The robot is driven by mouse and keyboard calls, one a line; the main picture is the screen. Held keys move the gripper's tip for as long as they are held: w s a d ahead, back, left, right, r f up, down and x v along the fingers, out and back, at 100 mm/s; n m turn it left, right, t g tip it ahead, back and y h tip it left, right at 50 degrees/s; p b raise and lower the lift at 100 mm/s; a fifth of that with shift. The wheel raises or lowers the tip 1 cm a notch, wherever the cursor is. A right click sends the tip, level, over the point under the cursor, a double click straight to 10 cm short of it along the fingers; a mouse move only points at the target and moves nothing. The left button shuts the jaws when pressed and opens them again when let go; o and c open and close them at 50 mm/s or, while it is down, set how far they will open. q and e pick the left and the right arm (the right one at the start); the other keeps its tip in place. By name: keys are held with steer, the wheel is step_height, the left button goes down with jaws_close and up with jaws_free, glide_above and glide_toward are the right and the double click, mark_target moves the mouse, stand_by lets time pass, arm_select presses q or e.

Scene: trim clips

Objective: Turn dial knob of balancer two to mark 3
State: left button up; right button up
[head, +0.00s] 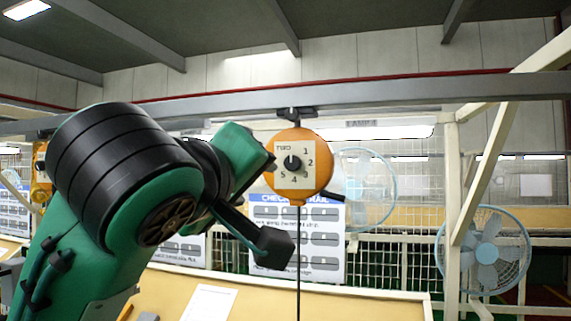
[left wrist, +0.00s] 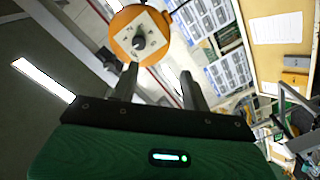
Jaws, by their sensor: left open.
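Balancer two (head: 311,187) is a round orange unit labelled TWO, hanging from an overhead rail, with a cable below it. Its pale square dial plate carries numbers around a black dial knob (head: 292,162). Which number the knob points to is too small to tell. My left gripper (head: 267,168) is just left of the balancer, its fingers partly hidden by its own body. In the left wrist view, the gripper (left wrist: 158,84) is open and empty. Balancer two (left wrist: 119,24) and its knob (left wrist: 139,42) show beyond the fingertips, apart from them. My right gripper is out of view.
The grey overhead rail (head: 400,91) runs across above the balancer. Another orange unit (head: 41,190) hangs at the far left. A printed board (head: 325,240) and wire mesh stand behind. Blue fans (head: 487,252) and a slanted cream beam (head: 484,165) are at right.

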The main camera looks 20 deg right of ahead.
arm_select(q)
step_height(320, 180, up, 2)
steer(key=s+r, duration=0.1)
steer(key=s, duration=0.2)
steer(key=p, duration=0.8)
glide_toward(291, 163)
steer(key=x, duration=0.7)
steer(key=shift+r, duration=0.1)
steer(key=shift+w+d, duration=0.35)
steer(key=shift+w, duration=0.15)
